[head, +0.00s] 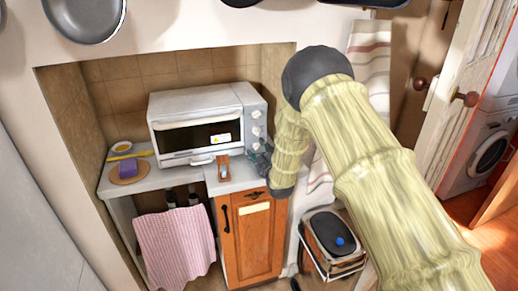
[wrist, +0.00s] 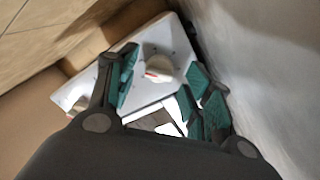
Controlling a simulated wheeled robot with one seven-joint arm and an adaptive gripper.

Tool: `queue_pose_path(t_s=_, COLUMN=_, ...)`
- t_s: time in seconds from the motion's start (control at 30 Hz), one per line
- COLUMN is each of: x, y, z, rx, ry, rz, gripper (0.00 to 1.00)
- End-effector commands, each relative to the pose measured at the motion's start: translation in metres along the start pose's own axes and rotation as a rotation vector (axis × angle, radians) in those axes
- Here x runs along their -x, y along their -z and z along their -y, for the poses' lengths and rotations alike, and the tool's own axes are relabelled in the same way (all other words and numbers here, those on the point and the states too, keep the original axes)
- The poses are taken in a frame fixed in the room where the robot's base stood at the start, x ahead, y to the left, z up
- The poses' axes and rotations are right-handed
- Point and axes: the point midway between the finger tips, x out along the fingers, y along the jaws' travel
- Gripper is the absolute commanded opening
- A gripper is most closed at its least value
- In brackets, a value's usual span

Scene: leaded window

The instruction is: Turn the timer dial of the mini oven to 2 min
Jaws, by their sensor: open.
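The white mini oven (head: 195,137) stands on the counter in the tiled niche, its door shut. Its right-hand panel carries a column of round dials (head: 256,130); their markings are too small to read, so I cannot tell which is the timer or its setting. My gripper (head: 262,158) is at the panel's lower right, partly hidden by my arm. In the wrist view my gripper (wrist: 163,78) is open, with teal pads on either side of a white dial (wrist: 158,66) with a red mark. Whether the pads touch it I cannot tell.
A small brown-and-white object (head: 223,168) stands on the counter before the oven. A purple block (head: 127,168) on a round board and a bowl (head: 122,148) are at the left. A pink towel (head: 175,245) hangs below. A wall rises close to the right of my gripper.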

Motion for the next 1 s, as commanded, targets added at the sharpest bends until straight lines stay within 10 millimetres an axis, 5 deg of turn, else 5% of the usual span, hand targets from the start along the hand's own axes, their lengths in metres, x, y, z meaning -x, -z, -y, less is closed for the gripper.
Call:
queue_pose_path(t_s=0.37, x=-0.0056, y=0.0, z=-0.0003, rx=0.0, ry=0.0, rz=0.001, gripper=0.5)
queue_pose_path(t_s=0.67, x=-0.0055, y=0.0, z=-0.0005, rx=0.0, ry=0.0, rz=0.0, gripper=0.03)
queue_pose_path(t_s=1.0, x=-0.0055, y=-0.0027, z=0.0007, rx=-0.083, ry=-0.002, rz=0.001, gripper=0.03)
